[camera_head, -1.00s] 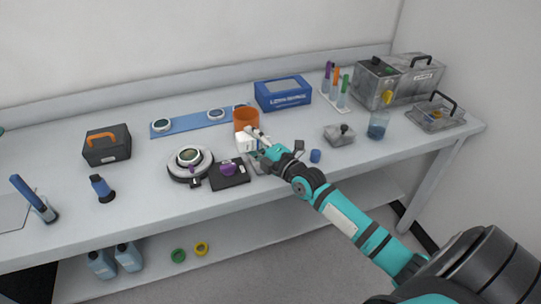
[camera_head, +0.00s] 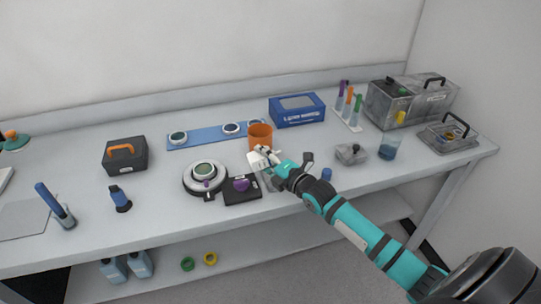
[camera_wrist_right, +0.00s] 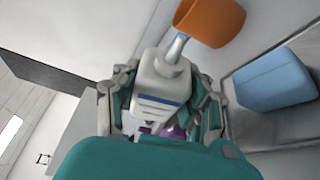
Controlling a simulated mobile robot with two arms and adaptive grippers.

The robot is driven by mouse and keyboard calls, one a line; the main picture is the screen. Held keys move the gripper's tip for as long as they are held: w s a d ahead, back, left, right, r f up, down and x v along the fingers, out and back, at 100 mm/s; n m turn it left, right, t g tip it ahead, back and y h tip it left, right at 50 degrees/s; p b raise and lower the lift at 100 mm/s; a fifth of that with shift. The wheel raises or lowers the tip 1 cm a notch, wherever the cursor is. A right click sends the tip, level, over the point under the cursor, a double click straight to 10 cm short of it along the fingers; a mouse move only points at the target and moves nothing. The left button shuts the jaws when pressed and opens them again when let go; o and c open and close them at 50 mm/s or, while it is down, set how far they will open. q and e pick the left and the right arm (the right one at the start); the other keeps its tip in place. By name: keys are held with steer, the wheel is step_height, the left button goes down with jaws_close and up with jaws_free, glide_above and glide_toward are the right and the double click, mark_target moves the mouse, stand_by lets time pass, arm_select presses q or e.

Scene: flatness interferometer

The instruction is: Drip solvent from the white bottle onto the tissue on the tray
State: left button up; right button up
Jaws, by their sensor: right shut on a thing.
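The white bottle (camera_head: 258,161) is held by my right gripper (camera_head: 275,166) above the bench, just in front of the orange cup (camera_head: 260,136). In the right wrist view the bottle (camera_wrist_right: 160,84) sits between the fingers, its blue-striped label facing the camera and its thin spout pointing toward the orange cup (camera_wrist_right: 210,20). It looks tilted in the head view. A grey strip by the black plate, under the gripper, may be the tray; the arm hides most of it. I cannot make out the tissue. My left gripper is not in view.
A black plate with a purple knob (camera_head: 241,185) and a round stage (camera_head: 205,176) stand left of the gripper. The bench front left of the stage has free room.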

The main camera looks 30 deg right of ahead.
steer(key=r+n+p, duration=0.1)
steer(key=p, duration=0.1)
steer(key=d+r+n+g+h+p, duration=0.1)
steer(key=n, duration=0.1)
steer(key=shift+s+d+p, duration=0.1)
steer(key=shift+s+p, duration=0.05)
steer(key=shift+p, duration=0.2)
steer(key=shift+d+r+n+h+p, duration=0.15)
steer(key=shift+d+n+h+p, duration=0.2)
steer(key=shift+n+p, duration=0.25)
steer(key=r+n+p, duration=0.1)
steer(key=d+r+n+g+h+p, duration=0.1)
steer(key=n, duration=0.1)
steer(key=d+r+n+g+h+p, duration=0.1)
steer(key=r+p, duration=0.1)
steer(key=shift+s+d+n+h, duration=0.25)
steer(key=shift+s+n, duration=0.05)
steer(key=shift+s, duration=0.05)
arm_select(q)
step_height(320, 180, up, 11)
arm_select(e)
steer(key=shift+s+d+r+n+h, duration=0.15)
steer(key=shift+d+r+n+h, duration=0.6)
steer(key=shift+n, duration=0.45)
steer(key=shift+f, duration=0.1)
